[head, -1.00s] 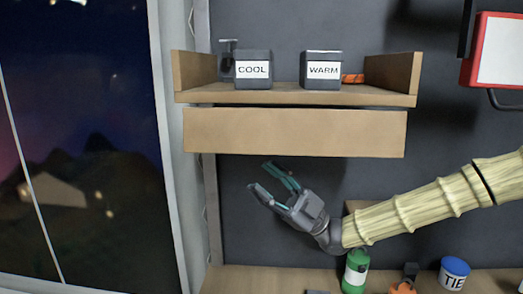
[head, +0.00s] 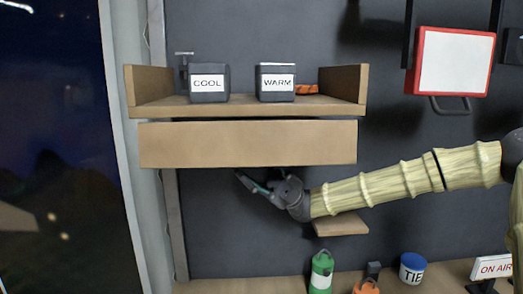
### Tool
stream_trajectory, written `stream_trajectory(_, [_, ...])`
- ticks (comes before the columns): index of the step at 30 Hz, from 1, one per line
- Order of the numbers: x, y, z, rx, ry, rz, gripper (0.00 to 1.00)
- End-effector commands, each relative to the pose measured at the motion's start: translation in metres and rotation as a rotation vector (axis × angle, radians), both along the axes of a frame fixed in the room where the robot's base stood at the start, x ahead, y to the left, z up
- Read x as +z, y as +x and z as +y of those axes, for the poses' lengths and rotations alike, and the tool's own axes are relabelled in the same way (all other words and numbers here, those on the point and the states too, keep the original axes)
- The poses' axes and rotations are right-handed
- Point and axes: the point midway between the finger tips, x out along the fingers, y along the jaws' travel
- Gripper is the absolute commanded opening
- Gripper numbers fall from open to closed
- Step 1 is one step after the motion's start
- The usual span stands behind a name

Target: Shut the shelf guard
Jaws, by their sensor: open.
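The shelf guard (head: 248,143) is a plain wooden panel hanging down below the front edge of the wooden shelf (head: 250,107). The shelf's front is open above it. My gripper (head: 250,181) is open and empty, just below the guard's lower edge near its middle. Part of the gripper's upper side is close to or hidden by the guard, and I cannot tell whether they touch.
On the shelf stand two dark boxes, COOL (head: 208,83) and WARM (head: 276,82), with an orange item (head: 307,89) behind. A red-framed white board (head: 453,62) hangs at right. Below are a green canister (head: 321,272), a TIE tub (head: 412,268) and an ON AIR sign (head: 492,267).

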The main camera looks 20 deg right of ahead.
Motion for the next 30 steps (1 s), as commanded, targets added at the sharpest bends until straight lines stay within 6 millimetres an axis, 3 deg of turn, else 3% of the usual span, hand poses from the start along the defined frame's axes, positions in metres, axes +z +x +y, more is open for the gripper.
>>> stream_trajectory(6, [-0.01, -0.013, -0.026, -0.012, 0.022, -0.106, 0.46])
stream_trajectory(10, [-0.012, -0.016, -0.03, -0.014, 0.027, -0.128, 0.46])
stream_trajectory(30, [0.034, -0.037, 0.017, -0.012, 0.028, -0.125, 0.46])
